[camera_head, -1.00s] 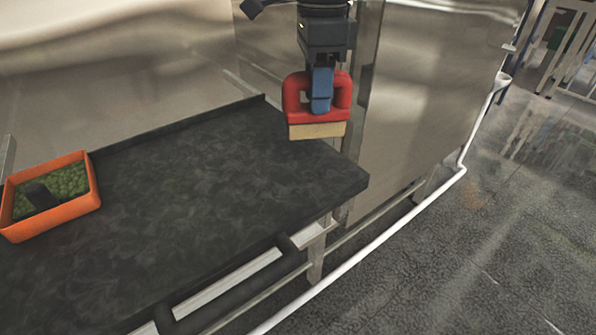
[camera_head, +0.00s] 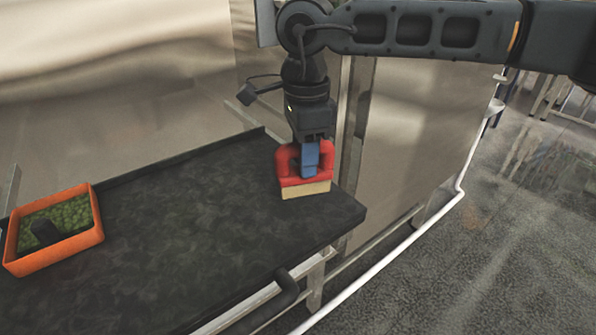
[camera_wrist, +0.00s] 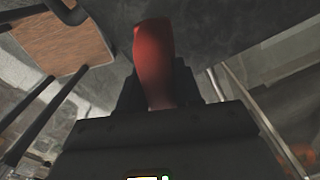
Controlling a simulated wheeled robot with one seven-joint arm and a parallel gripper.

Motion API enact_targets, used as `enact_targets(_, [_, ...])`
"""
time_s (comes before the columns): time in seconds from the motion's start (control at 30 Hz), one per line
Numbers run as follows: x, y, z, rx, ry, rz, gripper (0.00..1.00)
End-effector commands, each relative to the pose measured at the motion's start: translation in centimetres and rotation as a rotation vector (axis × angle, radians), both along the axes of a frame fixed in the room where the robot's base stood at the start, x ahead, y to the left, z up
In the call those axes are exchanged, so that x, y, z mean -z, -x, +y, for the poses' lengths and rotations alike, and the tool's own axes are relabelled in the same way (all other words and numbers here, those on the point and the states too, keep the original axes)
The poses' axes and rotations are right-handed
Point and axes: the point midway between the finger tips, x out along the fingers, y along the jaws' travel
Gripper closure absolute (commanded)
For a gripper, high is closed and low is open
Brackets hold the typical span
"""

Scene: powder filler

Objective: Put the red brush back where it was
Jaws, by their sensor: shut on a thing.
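The red brush (camera_head: 291,165) has a red loop handle and a pale bristle block along its bottom. My gripper (camera_head: 311,160) is shut on its handle and holds it upright, bristles down. The brush is at the right end of the dark table (camera_head: 200,210); I cannot tell whether the bristles touch the top. In the wrist view the red handle (camera_wrist: 153,60) stands between the dark fingers.
An orange tray (camera_head: 70,244) with green contents and a dark object stands at the table's left. The table between it and the brush is clear. A metal wall (camera_head: 420,140) stands behind. A wooden-topped stool (camera_wrist: 62,45) shows in the wrist view.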

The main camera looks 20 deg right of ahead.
Motion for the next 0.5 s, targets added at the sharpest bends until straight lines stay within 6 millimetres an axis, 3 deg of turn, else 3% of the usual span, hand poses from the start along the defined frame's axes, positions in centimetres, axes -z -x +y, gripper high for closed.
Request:
enact_targets(0.27, [1.3,-0.6,1.1,0.001,0.0,0.001,0.95])
enact_targets(0.5, [4.4,-0.5,1.1,0.001,-0.001,0.002,0.95])
